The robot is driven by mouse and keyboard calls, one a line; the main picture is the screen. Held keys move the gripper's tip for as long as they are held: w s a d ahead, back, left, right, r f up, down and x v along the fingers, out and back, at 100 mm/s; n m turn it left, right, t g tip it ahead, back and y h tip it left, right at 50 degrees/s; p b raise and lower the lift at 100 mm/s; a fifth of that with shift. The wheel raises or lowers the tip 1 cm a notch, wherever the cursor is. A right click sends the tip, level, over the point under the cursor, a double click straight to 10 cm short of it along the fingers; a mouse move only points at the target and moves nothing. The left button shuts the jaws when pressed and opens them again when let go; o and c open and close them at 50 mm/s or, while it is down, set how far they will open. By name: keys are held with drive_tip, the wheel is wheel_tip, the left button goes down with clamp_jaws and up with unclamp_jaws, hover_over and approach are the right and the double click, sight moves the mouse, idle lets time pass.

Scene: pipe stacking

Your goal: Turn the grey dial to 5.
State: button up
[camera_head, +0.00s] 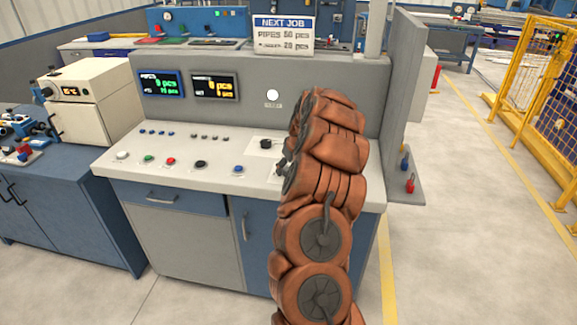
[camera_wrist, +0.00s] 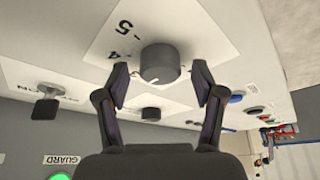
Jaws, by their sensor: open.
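The grey dial (camera_wrist: 160,64) is a short dark grey cylinder on a white plate (camera_wrist: 205,30) in the wrist view. The numbers 4 and 5 are printed beside it, and a curved white mark shows at its near edge. My gripper (camera_wrist: 161,78) is open, with one fingertip on each side of the dial. I cannot tell whether either fingertip touches it. In the head view my orange arm reaches down over the right part of the console top and hides the dial.
A black switch (camera_wrist: 46,106) on its own white plate stands left in the wrist view. Coloured buttons (camera_head: 170,160) line the console top (camera_head: 215,175) in the head view.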

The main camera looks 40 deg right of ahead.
drive_tip(key=c, duration=1.1)
drive_tip(key=shift+c, duration=0.2)
